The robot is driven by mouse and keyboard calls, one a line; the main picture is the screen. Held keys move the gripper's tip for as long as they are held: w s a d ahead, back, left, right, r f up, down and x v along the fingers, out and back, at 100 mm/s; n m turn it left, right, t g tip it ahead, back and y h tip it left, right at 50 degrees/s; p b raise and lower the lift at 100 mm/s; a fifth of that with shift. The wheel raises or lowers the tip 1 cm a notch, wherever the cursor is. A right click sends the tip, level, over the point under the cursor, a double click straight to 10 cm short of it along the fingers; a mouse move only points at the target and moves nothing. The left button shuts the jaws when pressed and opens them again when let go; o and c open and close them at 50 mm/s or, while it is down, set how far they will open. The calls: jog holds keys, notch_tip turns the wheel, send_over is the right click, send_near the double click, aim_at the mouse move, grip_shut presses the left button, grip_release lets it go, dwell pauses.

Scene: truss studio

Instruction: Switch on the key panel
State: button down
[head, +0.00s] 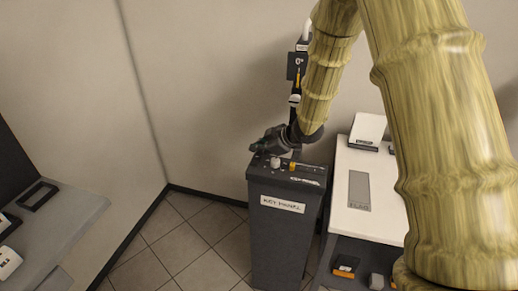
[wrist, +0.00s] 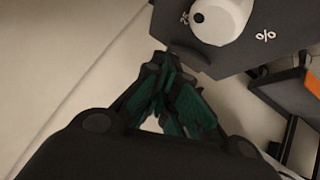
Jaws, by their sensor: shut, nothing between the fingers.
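The key panel (head: 284,228) is a dark grey pedestal with a white label reading KEY PANEL on its front. On its top are a light knob (head: 275,162) and a yellow part (head: 292,166). My gripper (head: 257,147) is over the top's back left edge, its fingers shut and empty. In the wrist view, the shut green-padded fingertips (wrist: 158,70) are below a white round knob (wrist: 220,18) on a dark plate with "25" and "%" marks. I cannot tell whether the fingers touch the panel. My arm hides part of the wall behind it.
A white table (head: 375,165) with a grey plate stands right of the panel, with small items on a shelf below. A grey counter (head: 60,225) with dark frames is at the left. The tiled floor (head: 195,245) left of the panel is clear.

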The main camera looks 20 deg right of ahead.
jog(key=shift+w+r+p, duration=0.1)
jog(key=shift+p, duration=0.95)
jog(key=shift+w+d+p, duration=0.1)
jog(key=shift+p, duration=0.3)
jog(key=shift+w+d+f+g+y+p, duration=0.15)
jog(key=shift+f+g+y+p, duration=0.2)
jog(key=shift+p, duration=0.9)
jog(key=shift+f+b, duration=0.15)
jog(key=shift+b, duration=0.25)
jog(key=shift+a, duration=0.2)
jog(key=shift+s+a+r, duration=0.2)
jog(key=shift+s+a, duration=0.15)
jog(key=shift+s, duration=0.35)
jog(key=shift+d, duration=0.1)
jog(key=v, duration=1.1)
jog(key=shift+s+r, duration=0.25)
jog(key=shift+r, duration=0.1)
